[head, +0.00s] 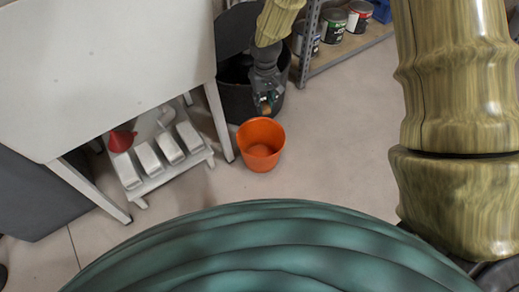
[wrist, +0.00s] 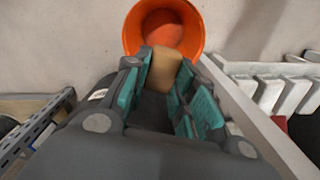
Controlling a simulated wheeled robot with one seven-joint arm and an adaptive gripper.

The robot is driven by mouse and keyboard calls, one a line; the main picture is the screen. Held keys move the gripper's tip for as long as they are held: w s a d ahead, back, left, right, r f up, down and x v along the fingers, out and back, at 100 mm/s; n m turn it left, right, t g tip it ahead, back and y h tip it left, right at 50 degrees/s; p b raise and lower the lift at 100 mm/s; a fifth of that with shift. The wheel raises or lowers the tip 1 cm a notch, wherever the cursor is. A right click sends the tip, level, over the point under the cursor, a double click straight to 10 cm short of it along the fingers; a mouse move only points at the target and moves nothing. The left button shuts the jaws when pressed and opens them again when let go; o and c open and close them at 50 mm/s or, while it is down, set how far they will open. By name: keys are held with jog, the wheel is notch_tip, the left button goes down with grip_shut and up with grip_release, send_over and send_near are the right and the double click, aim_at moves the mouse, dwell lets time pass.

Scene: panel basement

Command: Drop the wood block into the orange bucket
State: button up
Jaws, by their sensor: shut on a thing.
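The orange bucket (head: 261,146) stands on the floor beside a table leg in the head view, and its inside looks empty. In the wrist view the bucket (wrist: 164,27) is at the top, beyond the fingertips. My gripper (head: 267,104) is above the floor near the bucket's back rim in the head view. In the wrist view my gripper (wrist: 168,85) is shut on the wood block (wrist: 166,61), a tan block between the teal finger pads. The block overlaps the bucket's near rim in that view. Its height above the rim is hard to judge.
A white table (head: 110,70) stands at the left, with a low rack (head: 165,160) of white containers and a red funnel (head: 122,139) underneath. A black bin (head: 235,95) is behind my gripper. A metal shelf (head: 345,50) holds cans. Floor right of the bucket is clear.

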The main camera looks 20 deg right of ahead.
notch_tip(320, 180, down, 17)
jog(key=w+b, duration=0.1)
jog(key=b, duration=0.6)
jog(key=shift+d+n, duration=0.3)
jog(key=shift+d, duration=0.05)
jog(key=shift+w, duration=0.1)
jog(key=o, duration=0.8)
notch_tip(320, 180, up, 12)
